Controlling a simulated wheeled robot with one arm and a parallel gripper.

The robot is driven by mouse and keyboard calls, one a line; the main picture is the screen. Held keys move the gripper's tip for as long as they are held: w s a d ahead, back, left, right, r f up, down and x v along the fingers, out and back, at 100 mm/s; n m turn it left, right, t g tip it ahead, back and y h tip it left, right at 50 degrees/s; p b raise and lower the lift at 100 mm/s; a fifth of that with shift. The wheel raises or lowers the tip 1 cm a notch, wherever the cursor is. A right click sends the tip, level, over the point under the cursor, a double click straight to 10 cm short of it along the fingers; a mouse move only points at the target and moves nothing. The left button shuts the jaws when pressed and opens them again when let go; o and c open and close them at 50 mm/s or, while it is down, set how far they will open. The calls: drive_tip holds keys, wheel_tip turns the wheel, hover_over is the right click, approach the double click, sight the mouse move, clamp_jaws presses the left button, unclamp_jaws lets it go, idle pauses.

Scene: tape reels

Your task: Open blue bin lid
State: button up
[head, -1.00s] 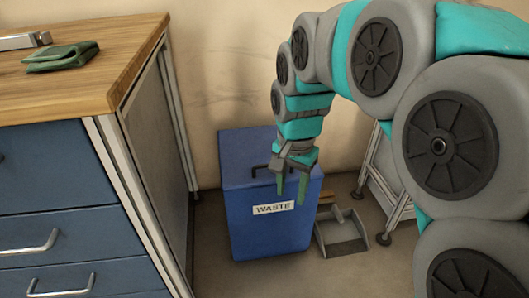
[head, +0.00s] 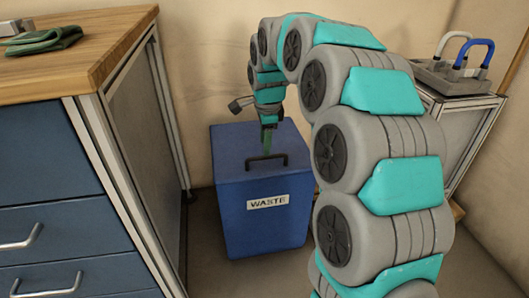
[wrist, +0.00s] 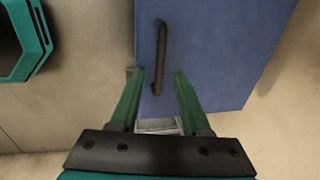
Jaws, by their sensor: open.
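The blue bin (head: 268,228) stands on the floor with a white WASTE label on its front. Its lid (head: 232,150) lies flat and closed, with a dark bar handle (head: 267,160) on top near the front edge. My gripper (head: 267,150) points down over the lid, just at or behind the handle. In the wrist view, my gripper (wrist: 159,73) has its two green fingers apart, one on each side of the line of the handle (wrist: 160,58). Whether the fingers touch the handle or lid cannot be told.
A blue drawer cabinet (head: 70,215) with a wooden top stands close to the left of the bin. A green cloth-like item (head: 45,40) lies on it. A grey stand (head: 462,130) with a caddy is at the right. The wall is close behind the bin.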

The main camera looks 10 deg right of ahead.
drive_tip(key=f, duration=0.2)
drive_tip(key=w+f, duration=0.1)
drive_tip(key=f, duration=0.1)
drive_tip(key=shift+f, duration=0.15)
clamp_jaws()
idle(1.3)
